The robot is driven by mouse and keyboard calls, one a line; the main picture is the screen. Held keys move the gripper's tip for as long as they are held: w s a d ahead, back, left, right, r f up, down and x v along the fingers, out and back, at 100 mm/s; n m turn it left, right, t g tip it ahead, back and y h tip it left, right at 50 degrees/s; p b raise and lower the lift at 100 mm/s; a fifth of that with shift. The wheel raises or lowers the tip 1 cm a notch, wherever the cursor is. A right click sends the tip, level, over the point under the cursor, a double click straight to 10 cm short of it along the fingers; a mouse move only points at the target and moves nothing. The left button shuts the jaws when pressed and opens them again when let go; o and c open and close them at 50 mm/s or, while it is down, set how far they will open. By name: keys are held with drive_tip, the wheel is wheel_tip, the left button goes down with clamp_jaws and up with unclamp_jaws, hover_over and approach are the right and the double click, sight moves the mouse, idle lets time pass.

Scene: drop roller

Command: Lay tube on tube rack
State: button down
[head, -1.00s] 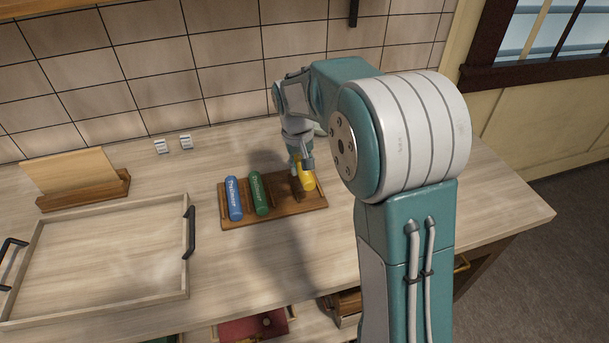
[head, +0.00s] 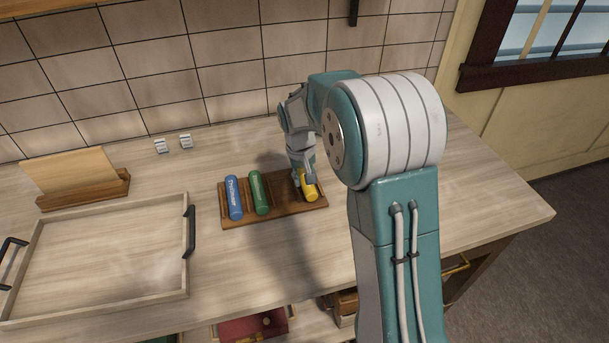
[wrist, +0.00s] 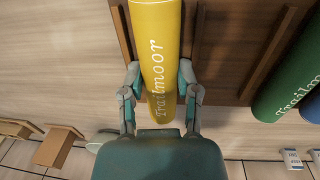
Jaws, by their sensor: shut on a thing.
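A yellow tube (head: 309,190) is at the right end of the wooden tube rack (head: 285,209). My gripper (head: 304,181) is shut on it, and in the wrist view my gripper (wrist: 161,95) has one finger on each side of the yellow tube (wrist: 157,50). In the wrist view the tube lies between two of the rack's raised strips; I cannot tell whether it touches the rack. A blue tube (head: 234,197) and a green tube (head: 259,193) lie on the rack's left part. An empty place shows between the green and yellow tubes.
A wooden tray (head: 105,255) with black handles is at the left. A wooden stand with a board (head: 75,175) is behind it. Two small white boxes (head: 161,146) (head: 186,141) stand near the tiled wall. The counter right of the rack is clear.

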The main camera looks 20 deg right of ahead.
sight(301, 178)
drive_tip(key=shift+f, duration=0.2)
drive_tip(key=shift+c, duration=1.7)
unclamp_jaws()
wheel_tip(301, 178, up, 13)
drive_tip(key=a, duration=0.1)
drive_tip(key=s+r+t, duration=0.1)
drive_tip(key=s+r, duration=0.2)
drive_tip(key=s, duration=0.4)
drive_tip(key=s+r+t, duration=0.2)
drive_tip(key=s+r, duration=0.2)
drive_tip(key=s, duration=0.3)
drive_tip(key=s+f+t+y, duration=0.1)
drive_tip(key=s+f+t, duration=0.1)
drive_tip(key=s, duration=1.1)
drive_tip(key=shift+s+a+f+t, duration=0.25)
drive_tip(key=shift+s+f+t, duration=0.1)
drive_tip(key=shift+f, duration=0.3)
